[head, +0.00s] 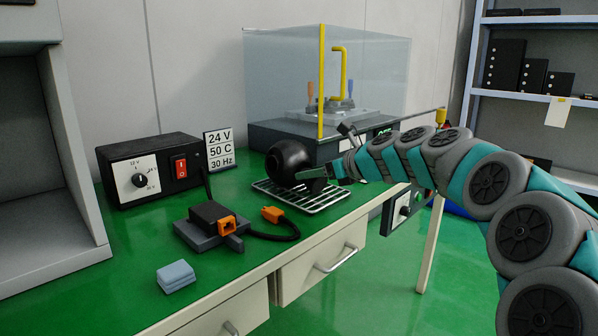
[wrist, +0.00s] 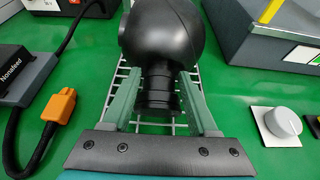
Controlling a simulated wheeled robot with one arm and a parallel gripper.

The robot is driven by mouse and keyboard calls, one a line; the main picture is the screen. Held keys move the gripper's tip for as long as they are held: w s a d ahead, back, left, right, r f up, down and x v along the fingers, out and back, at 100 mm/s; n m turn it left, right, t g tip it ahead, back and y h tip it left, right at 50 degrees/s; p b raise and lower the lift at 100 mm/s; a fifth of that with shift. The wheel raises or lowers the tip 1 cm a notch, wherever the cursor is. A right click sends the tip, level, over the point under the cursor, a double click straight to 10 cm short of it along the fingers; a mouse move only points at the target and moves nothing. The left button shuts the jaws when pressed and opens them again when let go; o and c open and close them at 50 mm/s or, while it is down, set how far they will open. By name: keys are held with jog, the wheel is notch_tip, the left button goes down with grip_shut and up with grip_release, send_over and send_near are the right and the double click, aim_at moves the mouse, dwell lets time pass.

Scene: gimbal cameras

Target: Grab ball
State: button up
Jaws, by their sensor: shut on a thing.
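A black, round gimbal camera ball (head: 288,160) sits over a metal wire rack (head: 322,203) on the green bench. In the wrist view the black ball (wrist: 165,38) fills the top middle, with a ribbed neck toward me. My gripper (head: 325,180) reaches in from the right and meets the ball's near right side. In the wrist view its two green fingers (wrist: 160,100) stand on either side of the ribbed neck and are shut on it. Whether the ball rests on the rack or hangs just above it, I cannot tell.
A black power box (head: 150,170) with a dial and red switch stands at the left. A small black device (head: 212,220) with an orange connector and cable is in front of the rack. A grey block (head: 176,276) lies near the front. A glass-covered machine (head: 330,90) stands behind.

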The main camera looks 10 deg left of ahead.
grip_shut()
jog(key=shift+r, duration=0.15)
dwell(0.4)
